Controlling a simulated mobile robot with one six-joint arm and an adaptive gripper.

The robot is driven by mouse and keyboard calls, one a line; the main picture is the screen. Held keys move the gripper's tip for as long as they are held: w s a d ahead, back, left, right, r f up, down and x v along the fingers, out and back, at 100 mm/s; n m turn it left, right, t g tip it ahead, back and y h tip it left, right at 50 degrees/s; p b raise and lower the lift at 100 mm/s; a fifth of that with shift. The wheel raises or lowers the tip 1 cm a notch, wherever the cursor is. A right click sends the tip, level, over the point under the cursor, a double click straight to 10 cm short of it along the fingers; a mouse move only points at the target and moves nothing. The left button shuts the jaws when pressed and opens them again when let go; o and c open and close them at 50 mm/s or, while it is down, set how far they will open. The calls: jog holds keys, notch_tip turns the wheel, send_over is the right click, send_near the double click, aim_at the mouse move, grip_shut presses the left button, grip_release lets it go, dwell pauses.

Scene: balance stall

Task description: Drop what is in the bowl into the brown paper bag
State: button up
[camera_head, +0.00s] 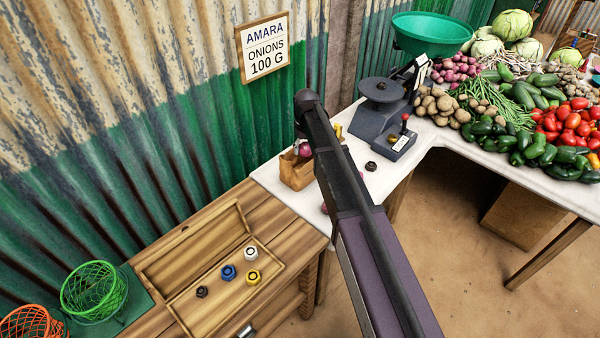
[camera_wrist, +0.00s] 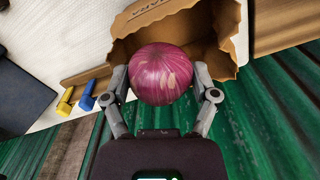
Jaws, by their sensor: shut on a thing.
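My gripper (camera_wrist: 160,80) is shut on a red onion (camera_wrist: 162,68), with one finger on each side of it. The brown paper bag (camera_wrist: 228,35) stands open just beyond the onion in the wrist view, and the onion overlaps its mouth. In the head view the bag (camera_head: 297,174) stands on the white table end, with the onion (camera_head: 304,149) at its top. My arm hides most of the gripper there. I cannot tell whether the onion is inside the rim. The green bowl (camera_head: 432,32) is at the back; no contents show above its rim.
A dark balance (camera_head: 375,120) and a dark weight (camera_head: 371,166) are right of the bag. A wooden box (camera_head: 180,292) holds several weights. Yellow (camera_wrist: 65,103) and blue (camera_wrist: 87,95) pieces lie near the bag. A corrugated wall (camera_head: 190,130) stands close behind. Vegetables fill the right table.

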jog(key=shift+f+b, duration=0.3)
jog(key=shift+f, duration=0.25)
jog(key=o, duration=1.1)
jog(key=shift+o, duration=0.2)
jog(key=s+d+r+m+p, duration=0.2)
jog(key=s+d+m, duration=0.1)
jog(key=s+d, duration=0.8)
jog(key=s+d+r+m+p, duration=0.2)
jog(key=s+d+r+p, duration=0.1)
jog(key=s+d, duration=0.9)
jog(key=s, duration=0.3)
jog(key=shift+d+r+m+p, duration=0.15)
jog(key=shift+r+m+p, duration=0.15)
jog(key=shift+r+m, duration=0.1)
jog(key=shift+w, duration=0.1)
